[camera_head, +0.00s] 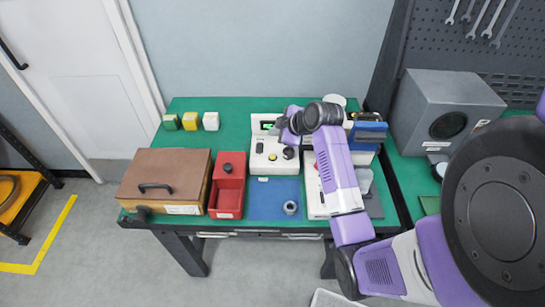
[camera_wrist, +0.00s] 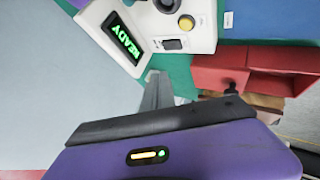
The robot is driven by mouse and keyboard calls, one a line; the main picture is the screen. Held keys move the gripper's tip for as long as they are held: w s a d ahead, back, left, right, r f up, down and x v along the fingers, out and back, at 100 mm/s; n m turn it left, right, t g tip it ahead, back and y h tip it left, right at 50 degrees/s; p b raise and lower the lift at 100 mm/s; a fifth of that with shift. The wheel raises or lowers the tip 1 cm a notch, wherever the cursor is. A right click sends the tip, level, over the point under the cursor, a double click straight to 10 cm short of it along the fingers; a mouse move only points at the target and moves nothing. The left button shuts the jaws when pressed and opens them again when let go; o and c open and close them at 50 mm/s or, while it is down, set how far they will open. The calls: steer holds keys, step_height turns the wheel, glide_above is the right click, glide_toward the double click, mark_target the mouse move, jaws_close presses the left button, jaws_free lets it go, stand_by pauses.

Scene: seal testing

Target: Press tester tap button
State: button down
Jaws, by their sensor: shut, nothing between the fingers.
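The white tester (camera_head: 258,160) stands on the green table behind a blue mat. Its round yellow button (camera_head: 273,158) is on the front face and also shows in the wrist view (camera_wrist: 186,22). The tester's screen (camera_wrist: 127,38) reads READY in green. A black switch (camera_wrist: 172,44) sits beside the yellow button, and a dark round part is cut off at the top edge. My gripper (camera_wrist: 156,78) is shut and empty, its grey fingers pointing toward the tester's edge, apart from the yellow button. In the head view, my purple wrist hides part of the tester's right side.
A red bin (camera_head: 227,190) and a brown box with a handle (camera_head: 160,180) stand left of the tester. A metal ring (camera_head: 290,207) lies on the blue mat (camera_head: 262,205). Small blocks (camera_head: 190,121) stand at the back left. A grey speaker-like box (camera_head: 445,105) is on the right.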

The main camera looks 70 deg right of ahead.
mark_target(275, 158)
steer(key=shift+f+b, duration=3.4)
steer(key=shift+f, duration=0.95)
steer(key=shift+f, duration=0.1)
steer(key=shift+f, duration=0.3)
steer(key=shift+f+b, duration=0.45)
steer(key=shift+b, duration=0.05)
steer(key=shift+r, duration=0.1)
steer(key=shift+r+p, duration=0.7)
steer(key=shift+r, duration=0.05)
step_height(275, 158, up, 5)
steer(key=p, duration=0.4)
